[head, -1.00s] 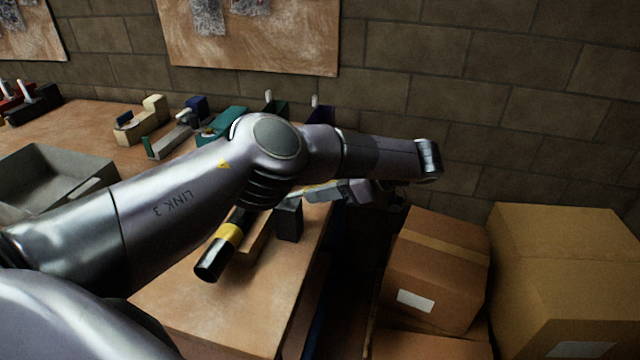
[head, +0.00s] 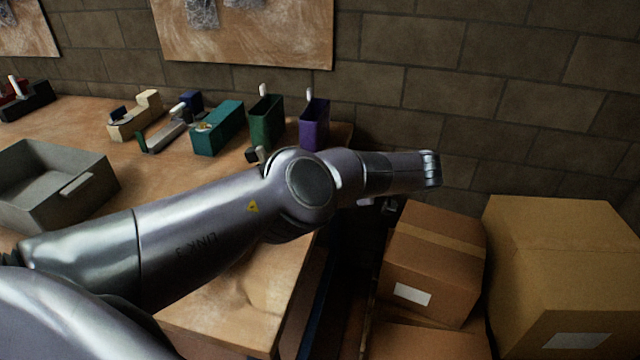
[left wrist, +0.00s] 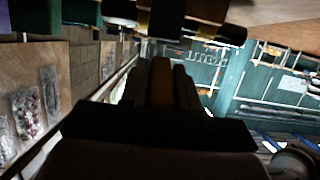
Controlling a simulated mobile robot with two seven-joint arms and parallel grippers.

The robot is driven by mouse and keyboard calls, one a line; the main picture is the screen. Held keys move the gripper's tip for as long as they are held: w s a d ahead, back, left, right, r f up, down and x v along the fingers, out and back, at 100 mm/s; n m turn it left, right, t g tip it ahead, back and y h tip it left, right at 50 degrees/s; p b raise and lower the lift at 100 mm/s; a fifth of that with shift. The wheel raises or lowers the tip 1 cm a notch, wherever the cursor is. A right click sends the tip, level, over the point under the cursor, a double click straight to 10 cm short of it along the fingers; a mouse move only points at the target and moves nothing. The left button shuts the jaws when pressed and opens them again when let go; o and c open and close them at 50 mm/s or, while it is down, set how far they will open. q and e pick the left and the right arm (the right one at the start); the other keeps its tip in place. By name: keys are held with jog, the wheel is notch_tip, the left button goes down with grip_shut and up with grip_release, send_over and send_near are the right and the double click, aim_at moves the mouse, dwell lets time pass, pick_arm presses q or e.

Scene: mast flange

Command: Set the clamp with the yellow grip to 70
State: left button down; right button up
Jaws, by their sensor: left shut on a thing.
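My left gripper (left wrist: 163,72) is dark against the light in the left wrist view, shut on a narrow brownish piece (left wrist: 161,88) between its fingers. A black handle with a yellow band (left wrist: 215,29) crosses just beyond the fingertips, which matches the clamp with the yellow grip. In the head view my left arm hides the gripper and most or all of that clamp. A small black and pale piece (head: 257,155) shows above my arm; I cannot tell what it belongs to. The clamp's scale and setting cannot be read. My right gripper is out of view.
Along the back of the bench (head: 75,117) stand a beige block piece (head: 134,118), a teal box (head: 217,130), a green holder (head: 266,122) and a purple holder (head: 314,125). A grey tray (head: 92,195) is at left. Cardboard boxes (head: 432,255) stand right of the bench.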

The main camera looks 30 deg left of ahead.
pick_arm(q)
jog(key=shift+f, duration=0.15)
jog(key=c, duration=0.9)
grip_release()
jog(key=shift+d, duration=0.1)
jog(key=shift+r, duration=0.2)
